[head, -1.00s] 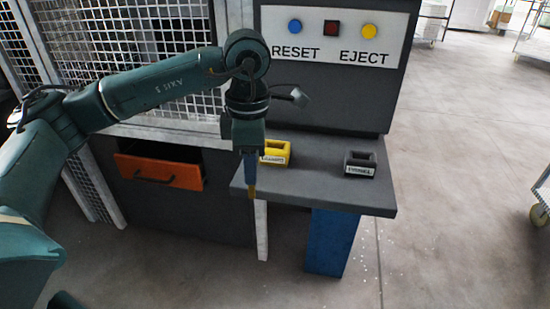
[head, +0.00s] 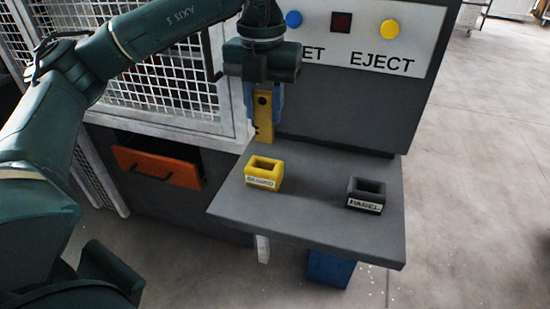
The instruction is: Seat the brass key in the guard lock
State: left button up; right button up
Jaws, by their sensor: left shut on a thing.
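My left gripper (head: 266,92) points down above the back of the grey shelf. It is shut on the brass key (head: 263,118), a flat yellow piece with dark holes that hangs upright below the jaws. The guard lock (head: 264,173) is a yellow block with an open rectangular slot in its top and a white label, standing on the shelf. In the picture the key is above the lock and apart from it. My right gripper is not in view.
A dark grey block labelled PANEL (head: 366,195), also with a slot, stands to the right on the shelf (head: 315,170). Behind is a panel with RESET and EJECT buttons (head: 389,30). A mesh guard (head: 170,90) and an orange drawer (head: 157,167) are at the left.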

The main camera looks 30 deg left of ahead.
aim_at(262, 130)
pick_arm(q)
jog(key=f, duration=0.4)
jog(key=shift+s+f, duration=0.3)
jog(key=shift+s, duration=0.05)
jog(key=shift+w+f, duration=0.1)
jog(key=shift+f, duration=2.2)
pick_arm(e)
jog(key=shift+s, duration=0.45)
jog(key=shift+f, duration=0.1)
pick_arm(q)
jog(key=shift+f, duration=0.15)
jog(key=o, duration=1.1)
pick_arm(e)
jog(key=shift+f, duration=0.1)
